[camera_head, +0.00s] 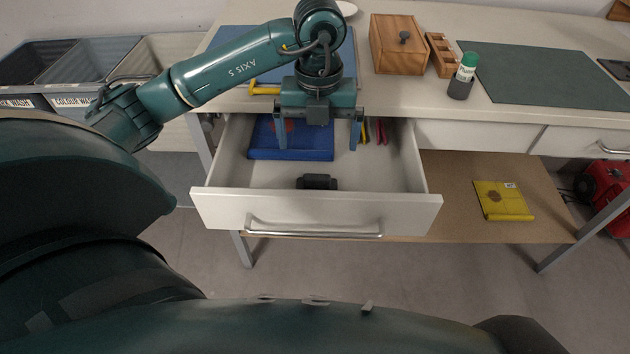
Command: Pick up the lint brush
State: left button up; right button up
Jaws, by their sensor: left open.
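My left gripper (319,142) is open, pointing down over the back part of the open drawer (315,212). Its two fingers stand apart and I see nothing held between them. No object shows clearly as a lint brush. A small black object (316,182) lies on the drawer floor, in front of the gripper. A yellow handle-like piece (264,89) shows on the table beside the gripper, partly hidden by it. A blue tray (290,154) lies at the drawer's back left, partly behind the fingers. My right gripper is not in view.
Thin coloured items (382,132) lie at the drawer's back right. A wooden box (398,45), a wooden holder (441,54) and a green-capped bottle (464,74) stand on the table near a dark green mat (545,75). A yellow object (502,200) lies on the lower shelf.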

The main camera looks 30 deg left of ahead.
aim_at(317, 176)
pick_arm(q)
notch_tip(317, 176, down, 7)
jog(key=shift+r, duration=0.1)
jog(key=f, duration=0.5)
jog(key=shift+w+a+f, duration=0.2)
jog(key=shift+a+f, duration=0.05)
jog(key=shift+f, duration=0.1)
jog(key=c, duration=1)
